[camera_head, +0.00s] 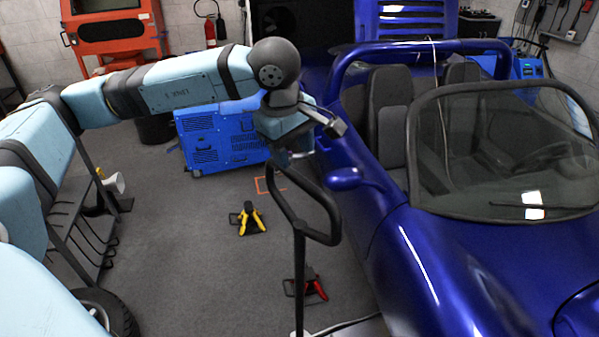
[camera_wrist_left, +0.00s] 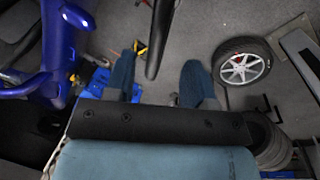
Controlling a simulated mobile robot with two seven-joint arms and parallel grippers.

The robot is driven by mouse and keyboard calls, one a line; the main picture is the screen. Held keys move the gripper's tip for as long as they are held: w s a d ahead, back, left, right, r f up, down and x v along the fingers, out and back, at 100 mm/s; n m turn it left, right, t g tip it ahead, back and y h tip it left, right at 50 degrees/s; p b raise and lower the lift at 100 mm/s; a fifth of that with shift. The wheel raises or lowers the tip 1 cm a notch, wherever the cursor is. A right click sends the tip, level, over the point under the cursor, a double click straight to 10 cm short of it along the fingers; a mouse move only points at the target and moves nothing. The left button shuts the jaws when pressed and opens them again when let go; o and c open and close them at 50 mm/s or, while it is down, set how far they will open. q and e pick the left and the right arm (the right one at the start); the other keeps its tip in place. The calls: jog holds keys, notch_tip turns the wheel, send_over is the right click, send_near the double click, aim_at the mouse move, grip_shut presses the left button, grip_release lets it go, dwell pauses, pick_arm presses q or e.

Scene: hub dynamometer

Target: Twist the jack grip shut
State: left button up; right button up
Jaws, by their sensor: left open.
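The jack grip is a black looped handle (camera_head: 284,201) on top of a thin upright pole (camera_head: 299,285), to the left of the blue car. My left gripper (camera_head: 311,143) is open at the upper end of the loop. In the left wrist view, a dark bar of the handle (camera_wrist_left: 160,38) runs down from the top edge and ends between the two spread blue fingers (camera_wrist_left: 160,80). A gap shows on both sides of the bar, wider on the right. The jack's base is out of the head view. My right gripper is not in view.
The blue open car (camera_head: 455,235) fills the right, its mirror (camera_head: 343,178) close to the handle. A yellow stand (camera_head: 250,218) and a red stand (camera_head: 312,287) are on the floor. A blue generator (camera_head: 222,140) stands behind. The floor at left centre is mostly clear.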

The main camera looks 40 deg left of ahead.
aim_at(300, 177)
pick_arm(q)
jog(key=f, duration=0.2)
jog(key=w+f, duration=0.1)
jog(key=f, duration=0.1)
jog(key=f+p, duration=0.1)
jog(key=f, duration=0.2)
jog(key=shift+w+d, duration=0.25)
grip_shut()
